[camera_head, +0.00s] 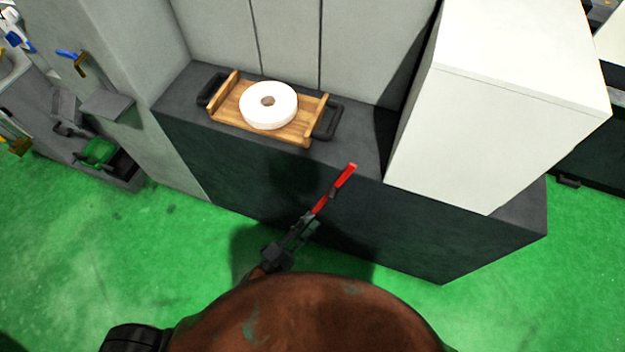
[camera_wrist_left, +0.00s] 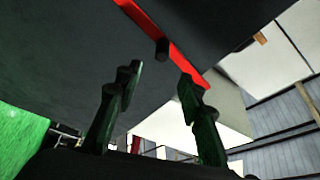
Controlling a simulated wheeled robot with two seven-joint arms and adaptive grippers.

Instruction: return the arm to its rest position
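My left gripper (camera_head: 306,222) is low in the middle of the head view, in front of the dark base of the machine. In the left wrist view its two dark green fingers (camera_wrist_left: 160,73) stand apart with a clear gap between them. A red bar (camera_head: 335,187) extends up and right from the fingertips. In the left wrist view the red bar (camera_wrist_left: 160,35) has a short black peg and crosses beyond the gap, its lower end by the right fingertip. I cannot tell whether they touch. My right gripper is not in view.
A wooden tray (camera_head: 228,112) with black handles holds a white grinding wheel (camera_head: 284,105) on the dark ledge (camera_head: 355,150). A large white box (camera_head: 490,130) stands right of it. Green floor (camera_head: 110,250) lies open at left. A grey cart with tools stands at upper left.

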